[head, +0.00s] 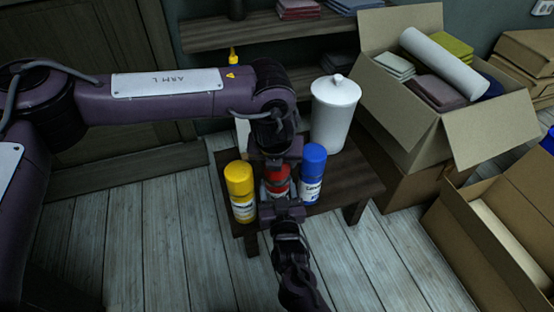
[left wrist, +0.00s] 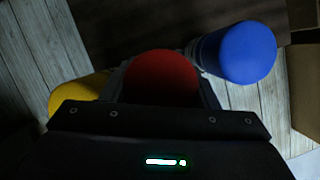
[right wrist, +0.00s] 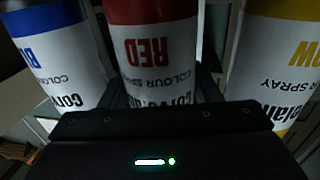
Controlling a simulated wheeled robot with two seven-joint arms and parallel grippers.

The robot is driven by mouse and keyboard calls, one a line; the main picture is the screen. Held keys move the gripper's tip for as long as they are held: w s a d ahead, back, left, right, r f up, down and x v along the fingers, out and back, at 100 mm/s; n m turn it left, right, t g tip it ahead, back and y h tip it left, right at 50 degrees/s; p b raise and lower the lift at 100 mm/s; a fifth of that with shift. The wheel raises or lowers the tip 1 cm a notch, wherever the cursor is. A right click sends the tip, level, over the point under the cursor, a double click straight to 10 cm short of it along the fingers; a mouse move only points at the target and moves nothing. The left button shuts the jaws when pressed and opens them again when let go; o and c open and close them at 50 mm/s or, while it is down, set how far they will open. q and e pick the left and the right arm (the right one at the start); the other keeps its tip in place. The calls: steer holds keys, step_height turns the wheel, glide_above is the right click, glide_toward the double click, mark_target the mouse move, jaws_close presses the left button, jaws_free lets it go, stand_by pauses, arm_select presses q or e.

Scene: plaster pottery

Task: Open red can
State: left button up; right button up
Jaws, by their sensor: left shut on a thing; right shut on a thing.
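The red spray can (head: 277,180) stands on the dark wooden table between a yellow can and a blue can. My left gripper (head: 276,168) comes down from above and is shut on the can's top; the red cap (left wrist: 160,78) shows between its fingers in the left wrist view. My right gripper (head: 280,200) comes from the front and is shut on the can's body. In the right wrist view the can's label (right wrist: 152,60) appears upside down between the fingers. The head view hides much of the can behind both grippers.
The yellow can (head: 241,190) stands close on the left and the blue can (head: 312,172) close on the right. A white lidded jar (head: 333,112) stands behind on the table (head: 352,178). Open cardboard boxes (head: 405,125) fill the right side.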

arm_select(q)
steer(key=shift+r, duration=2.05)
arm_select(e)
steer(key=o, duration=1.4)
steer(key=shift+o, duration=0.2)
steer(key=shift+s, duration=0.1)
